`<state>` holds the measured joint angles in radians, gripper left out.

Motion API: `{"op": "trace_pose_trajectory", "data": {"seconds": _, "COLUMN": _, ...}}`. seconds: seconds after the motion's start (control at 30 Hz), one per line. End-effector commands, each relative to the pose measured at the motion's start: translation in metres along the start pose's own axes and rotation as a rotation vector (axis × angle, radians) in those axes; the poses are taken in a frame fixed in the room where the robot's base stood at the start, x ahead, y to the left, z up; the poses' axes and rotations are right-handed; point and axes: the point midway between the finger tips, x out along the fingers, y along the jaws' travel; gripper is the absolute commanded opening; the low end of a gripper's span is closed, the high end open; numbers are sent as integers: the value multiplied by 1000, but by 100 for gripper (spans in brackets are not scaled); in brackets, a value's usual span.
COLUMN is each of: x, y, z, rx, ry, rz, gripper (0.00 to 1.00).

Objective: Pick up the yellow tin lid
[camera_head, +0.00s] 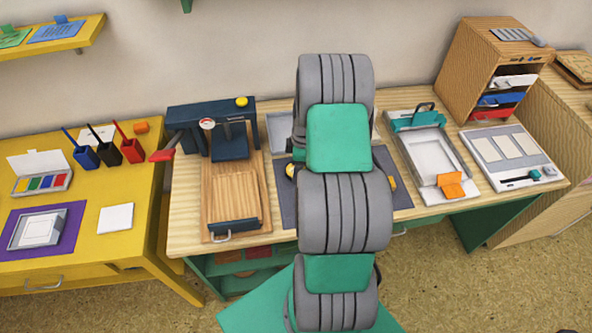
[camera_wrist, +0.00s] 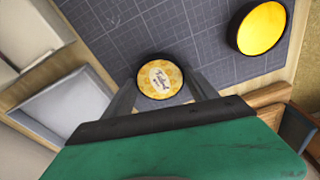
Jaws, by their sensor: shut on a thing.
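The yellow tin lid (camera_wrist: 160,76) is round with a dark rim and a pale printed label on its yellow patterned top. In the wrist view it sits between the two fingers of my gripper (camera_wrist: 162,90), which is shut on it. It is over the dark gridded mat (camera_wrist: 200,30); whether it touches the mat I cannot tell. A round tin with a plain yellow inside (camera_wrist: 262,27) lies apart, to the upper right. In the head view my arm hides the gripper and most of the mat (camera_head: 375,205); only small yellow edges show beside the arm.
A pale grey tray (camera_wrist: 62,106) lies left of the lid in the wrist view. In the head view a dark press on a wooden board (camera_head: 232,190) stands left of the mat, and a white tray with teal clamp (camera_head: 430,150) lies right. A drawer cabinet (camera_head: 480,60) stands behind.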

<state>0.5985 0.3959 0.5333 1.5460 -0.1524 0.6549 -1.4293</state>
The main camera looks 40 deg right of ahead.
Motion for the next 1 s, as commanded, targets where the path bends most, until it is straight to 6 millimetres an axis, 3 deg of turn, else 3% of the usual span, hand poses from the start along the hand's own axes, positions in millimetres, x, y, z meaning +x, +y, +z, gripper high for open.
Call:
{"op": "trace_pose_trajectory", "data": {"seconds": 0.3, "x": 0, "y": 0, "z": 0, "rx": 0, "ry": 0, "rz": 0, "gripper": 28}}
{"op": "trace_pose_trajectory", "data": {"seconds": 0.67, "x": -6, "y": 0, "z": -1, "rx": 0, "ry": 0, "rz": 1, "gripper": 28}}
{"op": "trace_pose_trajectory", "data": {"seconds": 0.83, "x": -32, "y": 1, "z": -4, "rx": 0, "ry": 0, "rz": 6, "gripper": 28}}
{"op": "trace_pose_trajectory", "data": {"seconds": 1.0, "x": -70, "y": -31, "z": -5, "rx": 0, "ry": 0, "rz": 7, "gripper": 28}}
